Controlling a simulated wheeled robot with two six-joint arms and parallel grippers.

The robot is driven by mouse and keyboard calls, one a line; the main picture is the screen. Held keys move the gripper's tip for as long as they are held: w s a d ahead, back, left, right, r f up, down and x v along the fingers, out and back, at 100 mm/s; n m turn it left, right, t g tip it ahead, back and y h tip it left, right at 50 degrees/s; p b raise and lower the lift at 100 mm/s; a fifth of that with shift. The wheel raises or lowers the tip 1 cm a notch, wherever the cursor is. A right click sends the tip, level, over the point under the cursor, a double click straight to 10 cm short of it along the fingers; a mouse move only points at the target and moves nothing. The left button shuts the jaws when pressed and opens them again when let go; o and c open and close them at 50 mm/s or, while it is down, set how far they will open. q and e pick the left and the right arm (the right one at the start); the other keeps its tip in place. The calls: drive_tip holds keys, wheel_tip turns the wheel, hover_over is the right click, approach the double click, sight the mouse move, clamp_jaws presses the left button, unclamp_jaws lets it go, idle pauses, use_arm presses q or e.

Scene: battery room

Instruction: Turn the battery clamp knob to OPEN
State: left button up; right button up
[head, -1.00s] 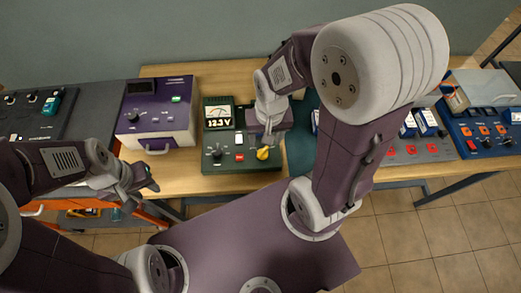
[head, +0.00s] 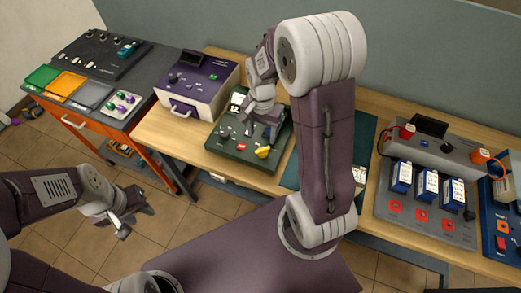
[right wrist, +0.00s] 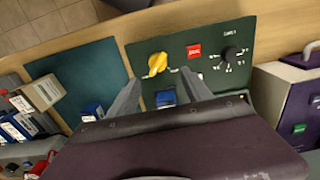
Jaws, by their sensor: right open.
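A yellow knob (head: 263,152) sits at the front right of the dark green tester panel (head: 221,150). It also shows in the right wrist view (right wrist: 157,64), beside a red button (right wrist: 194,50) and a black dial (right wrist: 230,54). My right gripper (head: 259,128) hangs over the panel just behind the yellow knob. In the right wrist view its two fingers (right wrist: 160,86) are spread, with a blue block (right wrist: 166,98) seen between them and the knob just beyond. The knob's marking is too small to read. My left gripper (head: 134,211) is open and empty, over the floor.
A purple and white unit (head: 197,84) stands left of the panel. A dark mat (head: 290,176) lies to its right, then a grey charger (head: 432,195) with several blue batteries. An orange cart (head: 127,125) with trays stands at left. Floor in front of the bench is clear.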

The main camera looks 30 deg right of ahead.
sight(263, 149)
drive_tip(key=f, duration=0.8)
drive_tip(key=shift+s+d+f, duration=0.1)
drive_tip(key=shift+s+f, duration=0.05)
drive_tip(key=shift+s, duration=0.15)
drive_tip(key=shift+w+f, duration=0.1)
drive_tip(key=shift+f, duration=0.1)
drive_tip(key=shift+c, duration=1.2)
clamp_jaws()
